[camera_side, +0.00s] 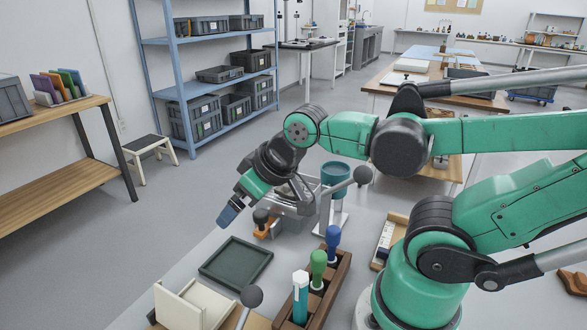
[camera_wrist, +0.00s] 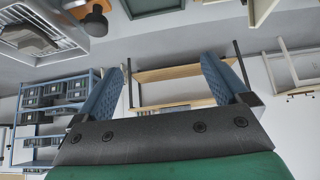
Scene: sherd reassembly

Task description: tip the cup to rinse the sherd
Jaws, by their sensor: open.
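My gripper (camera_side: 229,213) is open and empty, its blue fingers pointing down and left above the table's far edge. In the wrist view the two blue fingers of my gripper (camera_wrist: 163,66) stand wide apart with nothing between them. A teal cup (camera_side: 335,173) stands behind my wrist, at the grey metal stand; my gripper is well away from it. A grey basin (camera_side: 292,222) lies behind and below my wrist, partly hidden by it. The basin (camera_wrist: 50,58) also shows at the upper left of the wrist view, with a rack inside.
A dark green tray (camera_side: 236,262) lies flat in front of my gripper. An orange-based tool with a dark knob (camera_side: 262,219) is beside the basin. A wooden rack (camera_side: 322,292) of coloured-handled tools and a cream holder (camera_side: 190,305) stand nearer. Open floor lies left.

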